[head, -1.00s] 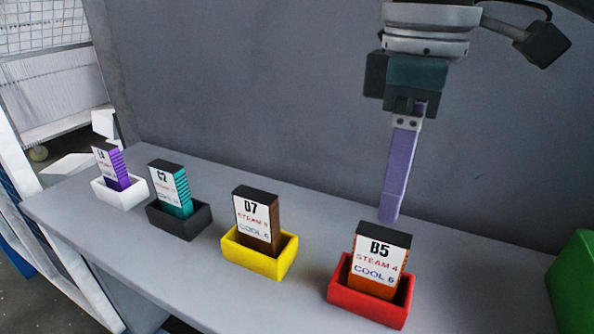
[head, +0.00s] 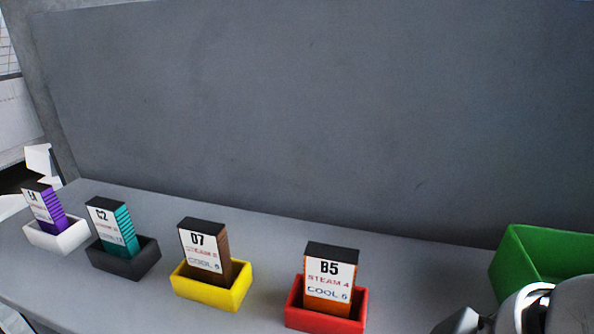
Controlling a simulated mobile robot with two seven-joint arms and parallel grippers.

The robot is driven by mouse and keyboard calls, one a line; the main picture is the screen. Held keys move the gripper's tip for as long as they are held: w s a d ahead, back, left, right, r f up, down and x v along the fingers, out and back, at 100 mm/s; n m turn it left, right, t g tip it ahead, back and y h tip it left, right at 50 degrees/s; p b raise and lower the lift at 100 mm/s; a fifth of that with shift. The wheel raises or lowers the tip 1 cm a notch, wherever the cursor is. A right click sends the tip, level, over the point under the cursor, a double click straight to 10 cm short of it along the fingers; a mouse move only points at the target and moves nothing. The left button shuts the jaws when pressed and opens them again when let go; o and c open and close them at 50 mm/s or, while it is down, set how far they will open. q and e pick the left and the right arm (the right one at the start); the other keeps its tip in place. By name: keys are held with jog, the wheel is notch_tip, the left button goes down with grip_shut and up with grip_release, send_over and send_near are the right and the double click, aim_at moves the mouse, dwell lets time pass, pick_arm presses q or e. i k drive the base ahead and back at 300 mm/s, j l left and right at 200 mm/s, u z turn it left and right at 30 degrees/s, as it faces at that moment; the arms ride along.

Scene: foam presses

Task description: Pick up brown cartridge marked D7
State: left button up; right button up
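The brown cartridge marked D7 (head: 207,250) stands upright in a yellow holder (head: 212,292) on the grey shelf, left of the middle of the head view. Its white label faces me and its top is black. Neither gripper's fingers show in the head view. A grey and white part of one of my arms shows at the bottom right corner, well to the right of the D7 cartridge.
An orange cartridge marked B5 (head: 330,278) stands in a red holder (head: 325,320). A teal cartridge marked C2 (head: 112,224) is in a dark holder (head: 124,262), and a purple one (head: 44,205) in a white holder (head: 56,236). A green bin (head: 520,262) stands at the right.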

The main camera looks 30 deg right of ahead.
aim_at(204, 243)
jog(key=u, duration=4.1)
jog(key=j+z, duration=0.1)
jog(key=z, duration=0.45)
jog(key=i+j+z, duration=0.1)
jog(key=z, duration=0.4)
jog(key=j+z, duration=0.15)
jog(key=z, duration=0.4)
jog(key=j+z, duration=0.15)
jog(key=z, duration=0.35)
jog(key=j+z, duration=0.1)
jog(key=z, duration=0.45)
jog(key=j+z, duration=0.15)
jog(key=z, duration=0.4)
jog(key=j+z, duration=0.1)
jog(key=z, duration=0.4)
jog(key=k+z, duration=0.15)
jog(key=z, duration=0.4)
